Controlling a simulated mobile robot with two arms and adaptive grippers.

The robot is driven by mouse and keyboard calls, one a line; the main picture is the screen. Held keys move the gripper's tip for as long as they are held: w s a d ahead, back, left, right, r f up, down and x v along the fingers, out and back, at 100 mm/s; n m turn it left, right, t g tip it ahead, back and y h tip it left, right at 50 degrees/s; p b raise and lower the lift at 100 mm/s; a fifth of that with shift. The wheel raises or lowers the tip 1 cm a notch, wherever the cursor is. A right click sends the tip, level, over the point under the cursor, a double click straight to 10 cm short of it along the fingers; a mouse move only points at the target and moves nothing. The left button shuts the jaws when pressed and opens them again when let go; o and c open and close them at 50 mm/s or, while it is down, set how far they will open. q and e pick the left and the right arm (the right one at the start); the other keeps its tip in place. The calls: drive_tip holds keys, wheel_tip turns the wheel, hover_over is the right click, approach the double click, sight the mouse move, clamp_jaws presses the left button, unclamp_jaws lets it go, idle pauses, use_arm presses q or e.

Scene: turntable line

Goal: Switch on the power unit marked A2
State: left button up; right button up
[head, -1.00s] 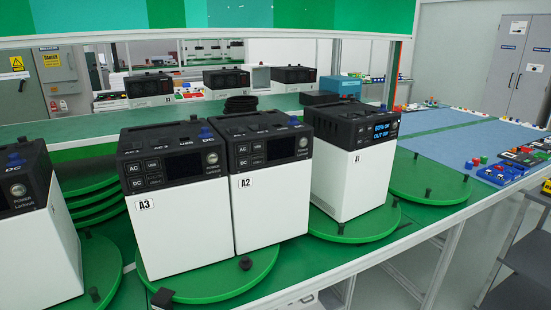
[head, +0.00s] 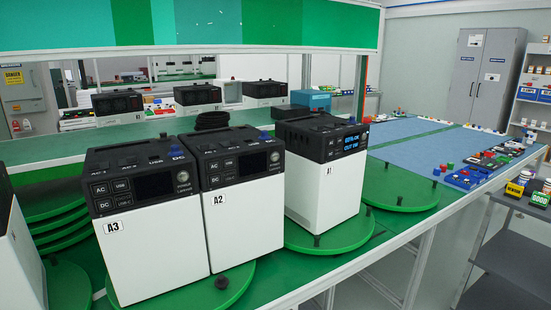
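The power unit marked A2 (head: 246,228) is a white box with a black top, standing upright on a green turntable. Its dark front panel has AC, USB and DC buttons, a dark screen (head: 253,167) and a round silver button (head: 275,157) at the right. The unit marked A3 (head: 155,240) stands close against its left side, also with a dark screen. The unit marked A1 (head: 322,190) stands to the right on another turntable, its screen lit with blue text. Neither of my grippers is in view.
The green turntable (head: 232,283) under A2 and A3 has a dark knob at its front edge. An empty-looking turntable (head: 395,190) lies right of A1. Blue mats (head: 415,150) with small coloured parts lie further right. A grey cart (head: 510,245) stands at the right.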

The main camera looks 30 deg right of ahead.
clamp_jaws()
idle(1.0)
